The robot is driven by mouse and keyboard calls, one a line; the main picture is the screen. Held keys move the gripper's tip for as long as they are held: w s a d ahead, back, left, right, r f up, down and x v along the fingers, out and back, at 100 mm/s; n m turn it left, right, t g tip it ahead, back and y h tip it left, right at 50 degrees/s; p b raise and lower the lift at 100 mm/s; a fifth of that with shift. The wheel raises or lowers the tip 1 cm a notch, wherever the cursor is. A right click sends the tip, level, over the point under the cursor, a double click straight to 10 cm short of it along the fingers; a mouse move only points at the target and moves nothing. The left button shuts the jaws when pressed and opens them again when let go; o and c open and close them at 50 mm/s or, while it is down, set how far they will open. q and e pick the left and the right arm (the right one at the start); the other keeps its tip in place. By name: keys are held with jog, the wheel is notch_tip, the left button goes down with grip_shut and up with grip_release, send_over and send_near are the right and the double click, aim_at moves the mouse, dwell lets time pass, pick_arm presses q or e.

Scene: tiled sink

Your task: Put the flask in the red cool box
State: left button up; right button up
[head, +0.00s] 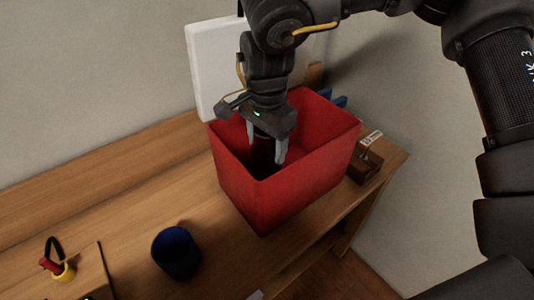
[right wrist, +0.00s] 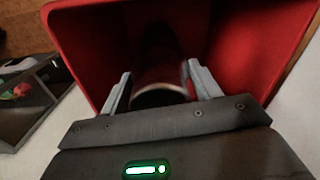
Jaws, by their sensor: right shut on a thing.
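The red cool box (head: 292,197) stands open on the wooden bench in the head view. Its red inner wall (right wrist: 249,45) fills much of the right wrist view. My right gripper (head: 268,150) reaches down into the box opening. It is shut on a dark flask (head: 263,152), which hangs between the fingers inside the box. The flask's rounded end (right wrist: 160,92) shows between the fingers in the right wrist view. Whether the flask touches the box floor cannot be told. My left gripper is not in view.
A white panel (head: 212,70) stands behind the box, against the wall. A dark blue cup-like object (head: 176,252) sits left of the box. A brown block (head: 364,166) lies to the right. A yellow and red item (head: 62,270) is at lower left. Bare bench lies between them.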

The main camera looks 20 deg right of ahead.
notch_tip(320, 180, down, 4)
jog(key=shift+r, duration=0.2)
jog(key=o, duration=1.8)
jog(key=shift+f, duration=0.1)
notch_tip(320, 180, up, 12)
jog(key=shift+r, duration=0.15)
